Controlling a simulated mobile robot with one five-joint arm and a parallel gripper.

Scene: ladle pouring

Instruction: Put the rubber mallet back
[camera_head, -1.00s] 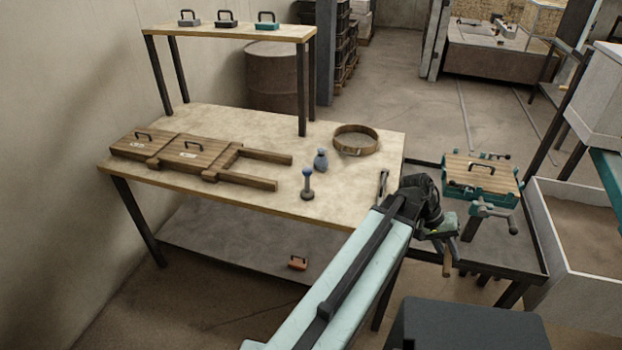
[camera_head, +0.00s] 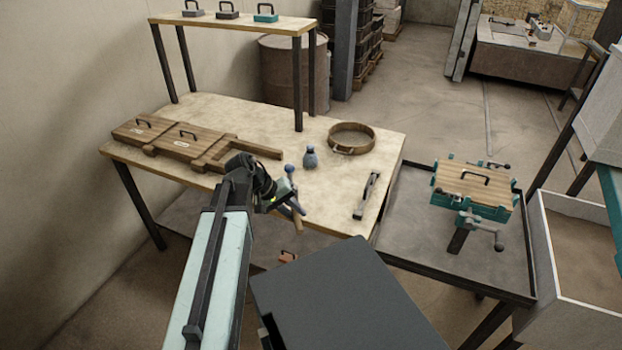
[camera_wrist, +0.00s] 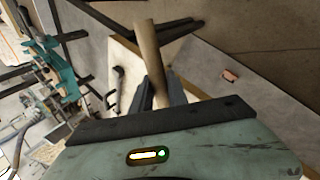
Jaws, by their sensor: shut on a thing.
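My gripper (camera_head: 291,203) is shut on the rubber mallet, whose light wooden handle (camera_head: 297,221) points downward over the front edge of the wooden workbench (camera_head: 330,205). In the wrist view the mallet's handle (camera_wrist: 148,50) stands between the two dark fingers (camera_wrist: 160,92). The mallet's head is not clearly visible in either view.
A blue-knobbed tool (camera_head: 289,169) stands just behind my gripper. A blue-grey bottle (camera_head: 310,156), a brown ring (camera_head: 336,148) and a long grey tool (camera_head: 366,196) are on the bench. Hinged wooden boards (camera_head: 180,142) lie left.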

